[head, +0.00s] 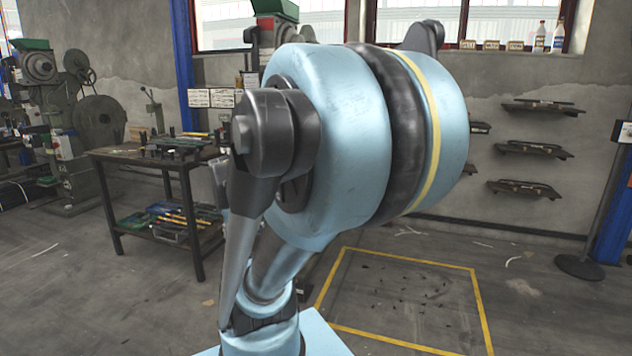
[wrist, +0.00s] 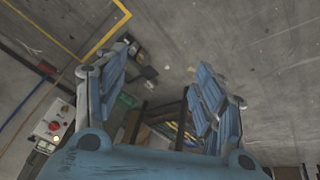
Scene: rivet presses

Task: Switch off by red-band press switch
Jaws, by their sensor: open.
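My gripper (wrist: 160,72) shows in the wrist view, with its two blue fingers spread apart and nothing between them. A pale switch box (wrist: 61,119) with a red knob and a light round button is at the left of that view, outside and beside the left finger. In the head view a green press (head: 80,115) with flywheels stands at the far left, with a pale switch box (head: 64,147) on its front. A second green-topped press (head: 274,10) with a reddish part under the top is mostly hidden behind my arm. I cannot tell which switch box the wrist view shows.
A dark work table (head: 150,160) with tools and a loaded lower shelf stands left of my arm. Wall shelves (head: 535,148) are at the right, near a dark post stand (head: 580,266). A yellow floor outline (head: 400,258) encloses mostly clear floor with small dark scraps.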

